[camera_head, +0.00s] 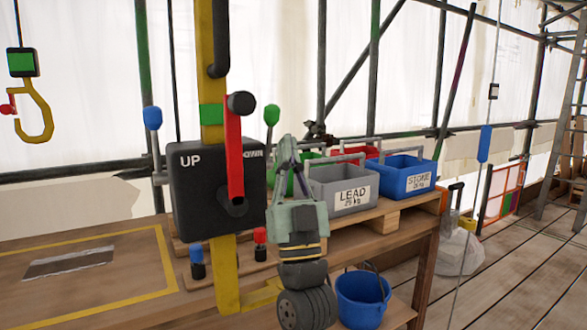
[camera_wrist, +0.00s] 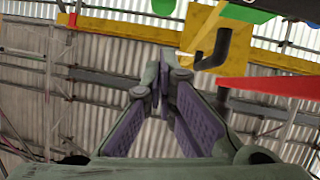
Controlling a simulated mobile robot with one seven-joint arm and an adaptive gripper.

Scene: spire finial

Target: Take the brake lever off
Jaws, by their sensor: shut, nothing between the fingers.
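The red brake lever (camera_head: 234,155) stands upright on the front of a black box (camera_head: 190,205) marked UP, with a second label partly hidden by the lever. A black knob (camera_head: 240,103) is at its top and a black pivot (camera_head: 234,205) at its lower end. My gripper (camera_head: 286,142) points upward to the right of the box, apart from the lever. Its fingers (camera_wrist: 163,75) are shut with nothing between them. In the wrist view, a red bar (camera_wrist: 280,85), which looks like the lever, lies to the right of the fingers.
A yellow post (camera_head: 210,75) with a black bent handle (camera_head: 218,45) carries the box. Blue (camera_head: 152,118) and green (camera_head: 271,116) knobs flank it. Grey LEAD (camera_head: 340,190) and blue STONE (camera_head: 405,178) crates stand behind on the bench. A yellow hook (camera_head: 38,115) hangs left.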

